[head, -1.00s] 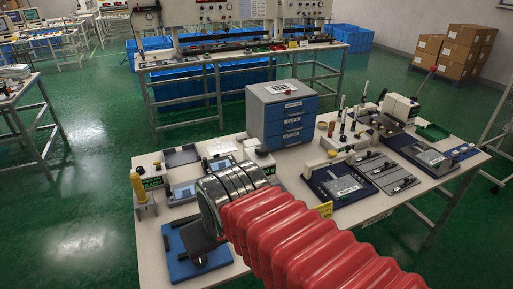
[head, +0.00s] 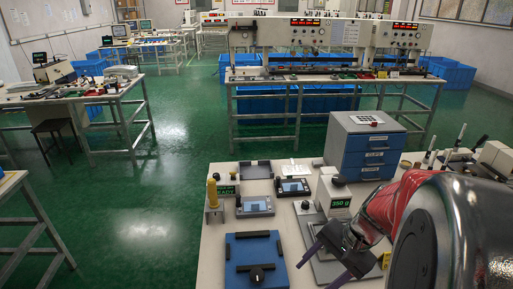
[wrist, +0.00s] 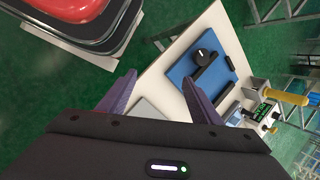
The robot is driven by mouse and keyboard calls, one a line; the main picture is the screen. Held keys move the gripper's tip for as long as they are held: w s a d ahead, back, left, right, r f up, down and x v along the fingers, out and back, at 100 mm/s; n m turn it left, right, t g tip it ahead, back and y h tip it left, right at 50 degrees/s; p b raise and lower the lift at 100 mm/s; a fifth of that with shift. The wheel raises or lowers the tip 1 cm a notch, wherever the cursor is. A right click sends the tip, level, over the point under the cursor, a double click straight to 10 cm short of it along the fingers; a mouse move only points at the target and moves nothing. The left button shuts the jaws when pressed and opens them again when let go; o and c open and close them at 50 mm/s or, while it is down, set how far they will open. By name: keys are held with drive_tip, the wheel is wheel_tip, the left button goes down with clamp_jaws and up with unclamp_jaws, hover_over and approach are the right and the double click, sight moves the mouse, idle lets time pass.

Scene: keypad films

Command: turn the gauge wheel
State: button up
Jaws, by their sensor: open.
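A blue plate (head: 236,250) with a round black knob (head: 257,274) near its front edge lies on the white table. The knob looks like the wheel, though I cannot tell for sure. In the wrist view the knob (wrist: 203,57) and blue plate (wrist: 217,86) are ahead, right of my fingertips. My gripper (head: 318,274) is open and empty, to the right of the blue plate and over a grey scale plate. Its two purple fingers show in the wrist view (wrist: 160,79). It is apart from the knob.
A yellow-handled device (head: 212,195) and small screen units (head: 255,206) stand behind the blue plate. A blue drawer cabinet (head: 364,145) is farther back. Green floor is free to the left.

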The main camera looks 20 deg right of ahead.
drive_tip(key=w+d+f+m+t+y, duration=0.2)
drive_tip(key=w+d+m+t+y, duration=0.15)
drive_tip(key=d+m, duration=0.3)
drive_tip(key=m+t+h, duration=0.5)
drive_tip(key=m+t, duration=0.7)
drive_tip(key=m, duration=0.3)
approach(345, 183)
drive_tip(key=s, duration=0.1)
drive_tip(key=shift+s+d, duration=0.1)
drive_tip(key=shift+s, duration=0.1)
drive_tip(key=w, duration=0.4)
drive_tip(key=w+a, duration=0.1)
drive_tip(key=w, duration=0.4)
drive_tip(key=w+a, duration=0.1)
drive_tip(key=w, duration=0.3)
drive_tip(key=shift+w, duration=0.35)
